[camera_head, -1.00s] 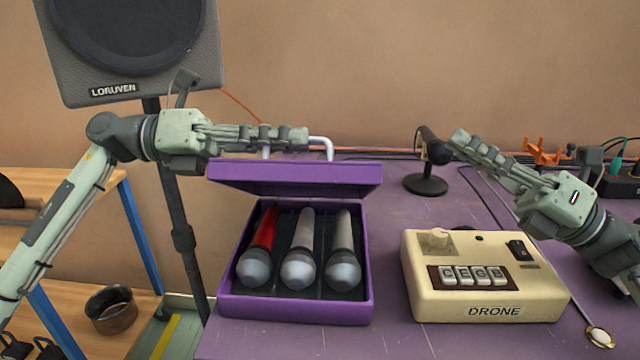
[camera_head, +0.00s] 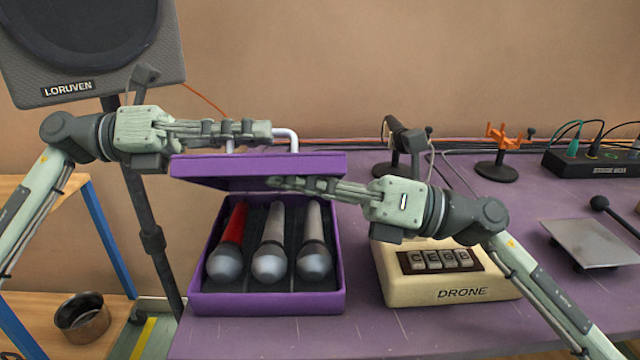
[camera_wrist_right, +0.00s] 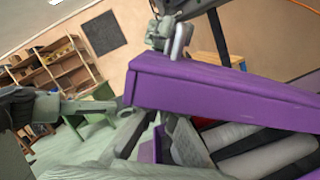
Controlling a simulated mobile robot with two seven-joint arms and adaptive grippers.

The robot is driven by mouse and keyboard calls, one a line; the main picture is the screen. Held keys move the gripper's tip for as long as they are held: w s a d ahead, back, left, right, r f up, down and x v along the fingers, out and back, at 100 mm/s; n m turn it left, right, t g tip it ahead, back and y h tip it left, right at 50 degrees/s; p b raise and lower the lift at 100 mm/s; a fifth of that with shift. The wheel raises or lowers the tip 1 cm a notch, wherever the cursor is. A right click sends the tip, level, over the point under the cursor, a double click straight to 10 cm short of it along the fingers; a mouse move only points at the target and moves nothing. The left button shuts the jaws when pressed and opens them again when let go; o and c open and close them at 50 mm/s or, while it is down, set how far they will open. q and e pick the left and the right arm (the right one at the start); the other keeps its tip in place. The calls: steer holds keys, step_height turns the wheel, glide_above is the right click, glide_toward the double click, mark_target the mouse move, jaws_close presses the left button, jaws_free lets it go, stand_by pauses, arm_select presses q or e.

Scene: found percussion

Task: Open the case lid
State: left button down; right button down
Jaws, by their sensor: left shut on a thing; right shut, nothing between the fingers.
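The purple case (camera_head: 265,304) stands on the table with its purple lid (camera_head: 215,172) raised partway, leaving a gap above the box. A pale bent handle (camera_head: 292,138) rises from the lid. My left gripper (camera_head: 264,131) is shut on this handle, above the lid. My right gripper (camera_head: 276,183) is shut and empty, its tips at the lid's lower front edge, above the microphones; I cannot tell whether it touches. Inside lie a red microphone (camera_head: 233,228) and two grey ones (camera_head: 272,235) (camera_head: 314,240). The right wrist view shows the lid (camera_wrist_right: 215,95) close up.
A cream DRONE box (camera_head: 450,289) stands right of the case, partly behind my right arm. A microphone on a stand (camera_head: 396,140) and an orange stand (camera_head: 497,150) are behind it. A speaker (camera_head: 95,50) on a pole is at left. A grey plate (camera_head: 592,243) lies at right.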

steer(key=shift+w+a, duration=0.1)
steer(key=shift+a, duration=0.15)
steer(key=shift+r, duration=0.1)
steer(key=shift+w+d+r, duration=0.15)
steer(key=shift+w+r, duration=0.3)
steer(key=shift+r, duration=0.15)
arm_select(q)
steer(key=c, duration=1.6)
jaws_free()
steer(key=shift+s, duration=0.1)
steer(key=shift+c, duration=0.2)
